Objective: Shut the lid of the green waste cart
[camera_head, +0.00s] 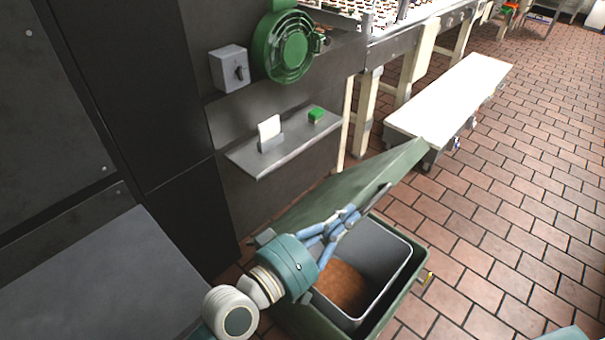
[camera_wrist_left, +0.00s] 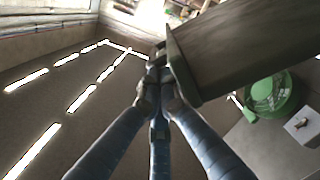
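The green waste cart (camera_head: 420,288) stands on the tiled floor at the lower middle of the head view. Its lid (camera_head: 400,168) is open and slants up over the back of the cart. A grey inner bin with brown contents shows inside. My left gripper (camera_head: 350,216) is above the opening, at the inner side of the lid. In the left wrist view its blue fingers (camera_wrist_left: 156,82) come together at the tips, beside the lid's edge (camera_wrist_left: 183,68). The lid lies to their right; I cannot tell whether they touch it. My right gripper is not in view.
A wall shelf (camera_head: 285,148) with a card holder and a green block (camera_head: 317,114) is behind the cart. A green round reel (camera_head: 287,46) and a grey switch box (camera_head: 229,68) hang above. A low white bench (camera_head: 455,98) stands beyond. The tiled floor to the right is clear.

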